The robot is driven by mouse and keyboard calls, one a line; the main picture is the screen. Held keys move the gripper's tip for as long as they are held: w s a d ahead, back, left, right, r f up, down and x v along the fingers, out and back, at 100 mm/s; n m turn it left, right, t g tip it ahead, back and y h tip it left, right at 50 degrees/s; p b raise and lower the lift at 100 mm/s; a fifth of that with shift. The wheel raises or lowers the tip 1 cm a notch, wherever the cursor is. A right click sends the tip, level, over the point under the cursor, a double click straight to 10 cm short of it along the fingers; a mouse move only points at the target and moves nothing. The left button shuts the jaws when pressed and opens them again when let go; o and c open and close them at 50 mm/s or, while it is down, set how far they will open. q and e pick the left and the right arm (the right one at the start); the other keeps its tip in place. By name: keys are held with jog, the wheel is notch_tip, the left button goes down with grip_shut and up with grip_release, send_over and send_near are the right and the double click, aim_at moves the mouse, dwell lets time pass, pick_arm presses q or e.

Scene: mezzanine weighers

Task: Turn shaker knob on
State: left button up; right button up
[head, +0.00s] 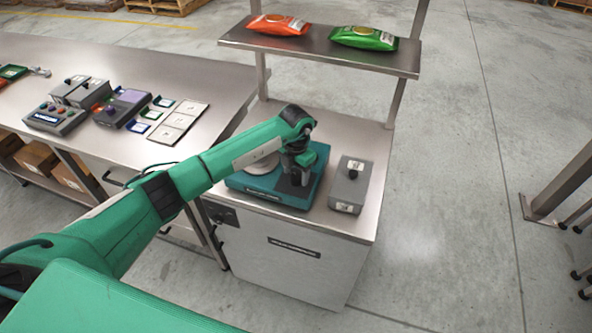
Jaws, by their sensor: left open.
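My left arm reaches in from the left, and its dark gripper (293,182) points down over the teal machine (268,197) on the steel cabinet top. The gripper is open. It hides part of the machine's right side, and I cannot tell whether it touches it. A pale round plate shows on the machine, partly behind my arm. A grey control box (347,197) stands just right of the machine, apart from the gripper. It has a black knob (353,173) and small white labels. The knob's setting is too small to read. My right gripper is not in view.
A shelf (320,52) above the cabinet holds an orange bag (277,25) and a green bag (363,38). The steel bench (120,63) at left carries several control boxes and cards. Open floor lies to the right, with a metal post (545,205) at the edge.

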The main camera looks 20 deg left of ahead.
pick_arm(q)
jog(key=shift+f, duration=0.5)
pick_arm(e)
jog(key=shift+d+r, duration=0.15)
